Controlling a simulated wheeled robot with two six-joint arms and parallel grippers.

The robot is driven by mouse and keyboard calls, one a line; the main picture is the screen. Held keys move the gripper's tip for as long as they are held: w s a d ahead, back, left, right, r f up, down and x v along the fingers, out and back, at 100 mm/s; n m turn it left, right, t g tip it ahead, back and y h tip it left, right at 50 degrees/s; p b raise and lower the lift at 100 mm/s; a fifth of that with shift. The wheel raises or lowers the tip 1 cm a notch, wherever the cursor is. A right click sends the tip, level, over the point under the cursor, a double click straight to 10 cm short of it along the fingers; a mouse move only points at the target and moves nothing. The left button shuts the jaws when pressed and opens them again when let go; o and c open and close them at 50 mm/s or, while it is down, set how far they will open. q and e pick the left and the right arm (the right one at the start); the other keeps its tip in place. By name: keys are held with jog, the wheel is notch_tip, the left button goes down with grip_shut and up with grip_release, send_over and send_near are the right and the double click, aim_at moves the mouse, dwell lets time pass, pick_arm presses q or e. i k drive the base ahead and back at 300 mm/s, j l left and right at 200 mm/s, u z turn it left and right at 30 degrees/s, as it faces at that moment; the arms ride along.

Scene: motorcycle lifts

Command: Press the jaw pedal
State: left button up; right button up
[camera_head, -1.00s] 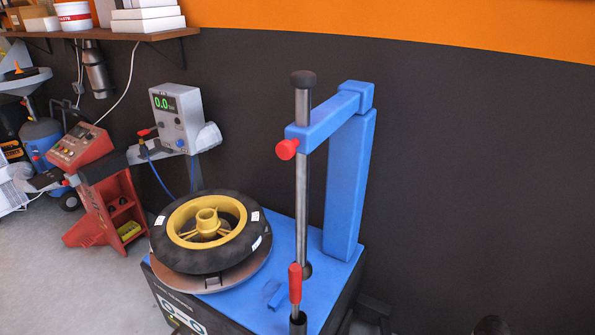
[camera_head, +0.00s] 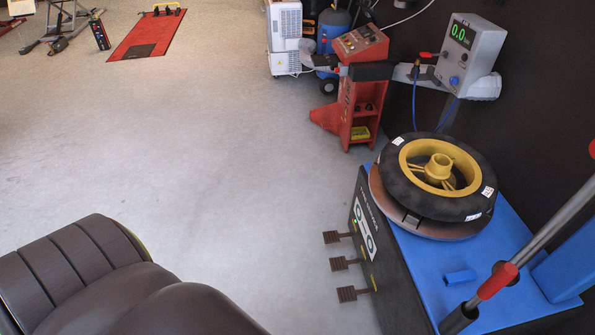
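The tyre changer (camera_head: 487,250) stands at the right, with a blue top and a dark front. Three brown ribbed pedals stick out low from its front, one behind another: a far one (camera_head: 331,237), a middle one (camera_head: 339,264) and a near one (camera_head: 347,294). I cannot tell which is the jaw pedal, as no label on them is readable. A wheel with a black tyre (camera_head: 400,190) and yellow rim (camera_head: 438,167) lies flat on its turntable. Neither of my grippers is in view.
A dark brown padded shape (camera_head: 75,270) fills the lower left. Open grey floor (camera_head: 220,150) lies between it and the pedals. A red machine (camera_head: 355,105) stands behind the changer, with a red floor plate (camera_head: 148,37) at the far left.

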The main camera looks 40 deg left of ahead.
aim_at(332, 236)
jog(key=u, duration=0.85)
jog(key=i+j+z, duration=0.35)
jog(key=j, duration=0.2)
jog(key=i+j+z, duration=0.3)
jog(key=j, duration=0.35)
jog(key=i+j+z, duration=0.35)
jog(key=j, duration=0.35)
